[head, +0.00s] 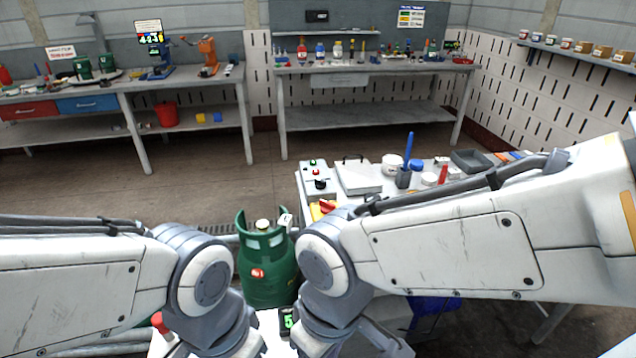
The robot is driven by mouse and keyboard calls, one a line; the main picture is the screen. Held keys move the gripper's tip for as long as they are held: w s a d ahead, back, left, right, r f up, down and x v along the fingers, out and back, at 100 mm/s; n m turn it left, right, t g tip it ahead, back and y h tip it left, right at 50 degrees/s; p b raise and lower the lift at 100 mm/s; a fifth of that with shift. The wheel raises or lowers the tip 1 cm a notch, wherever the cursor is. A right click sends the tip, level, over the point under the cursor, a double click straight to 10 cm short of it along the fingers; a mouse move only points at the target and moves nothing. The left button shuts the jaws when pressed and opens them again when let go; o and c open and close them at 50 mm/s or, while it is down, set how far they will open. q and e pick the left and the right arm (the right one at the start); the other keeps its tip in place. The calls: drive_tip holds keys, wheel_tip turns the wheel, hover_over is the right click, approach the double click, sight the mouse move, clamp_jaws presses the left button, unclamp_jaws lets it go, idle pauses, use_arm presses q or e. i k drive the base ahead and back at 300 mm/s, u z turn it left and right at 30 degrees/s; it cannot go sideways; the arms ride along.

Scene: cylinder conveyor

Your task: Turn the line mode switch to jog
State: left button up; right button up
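A small grey control box (316,180) stands at the left end of the workbench on the right. On its top I see a green button, a red button (316,172) and a black knob (320,184), which may be the line mode switch. Its labels and the knob's pointing direction are too small to read. A yellow box with a red rotary handle (327,206) sits just in front, partly hidden by my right arm. Both my arms bend down at the front, and neither gripper shows in the view.
A green gas cylinder (266,262) stands between my arms, close to both. Open floor lies beyond, up to the back benches.

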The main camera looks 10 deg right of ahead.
sight(320, 184)
drive_tip(key=z, duration=2.35)
drive_tip(key=i, duration=1.7)
drive_tip(key=u, duration=3)
drive_tip(key=i, duration=0.5)
drive_tip(key=z, duration=0.05)
